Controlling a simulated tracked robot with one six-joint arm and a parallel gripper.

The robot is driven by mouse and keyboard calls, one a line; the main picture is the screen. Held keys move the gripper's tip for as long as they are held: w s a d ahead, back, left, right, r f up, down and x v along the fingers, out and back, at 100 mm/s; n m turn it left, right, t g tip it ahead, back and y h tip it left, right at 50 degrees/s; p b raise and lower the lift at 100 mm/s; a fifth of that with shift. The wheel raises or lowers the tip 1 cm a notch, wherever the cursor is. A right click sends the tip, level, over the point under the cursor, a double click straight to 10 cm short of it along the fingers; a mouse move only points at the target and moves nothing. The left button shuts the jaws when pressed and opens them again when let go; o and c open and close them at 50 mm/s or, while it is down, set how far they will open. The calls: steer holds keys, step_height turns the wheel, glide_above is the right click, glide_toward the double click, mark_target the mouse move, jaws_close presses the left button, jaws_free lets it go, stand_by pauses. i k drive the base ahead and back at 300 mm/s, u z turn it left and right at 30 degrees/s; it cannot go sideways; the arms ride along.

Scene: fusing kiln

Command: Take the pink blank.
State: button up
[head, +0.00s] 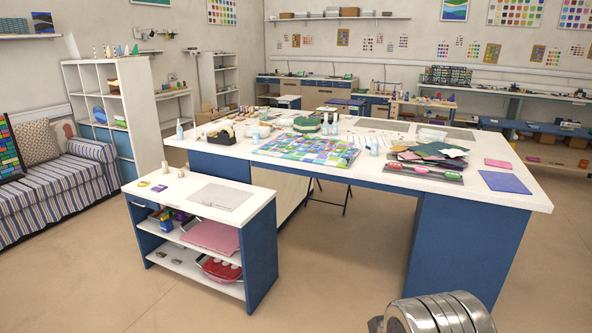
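A flat pink piece (498,163) lies on the white top of the large blue-sided table (400,183), near its right end, behind a flat blue sheet (506,182). A dark tray (436,176) on the same table holds small rounded pieces, at least one of them pink or red; they are too small to tell apart well. I cannot tell which pink piece is the blank. A silver ribbed part of my own arm (440,314) shows at the bottom right, on the near side of the table. My gripper's fingers are not in view.
A low white-topped cabinet (185,207) stands at the front left, with a pink sheet (212,236) on its shelf. A pile of coloured sheets (430,153) and a mosaic panel (305,150) lie on the table. Floor in front is clear.

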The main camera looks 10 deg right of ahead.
mark_target(419, 169)
steer(key=i, duration=2.5)
steer(key=z, duration=0.4)
steer(key=i, duration=1.15)
steer(key=z, duration=0.25)
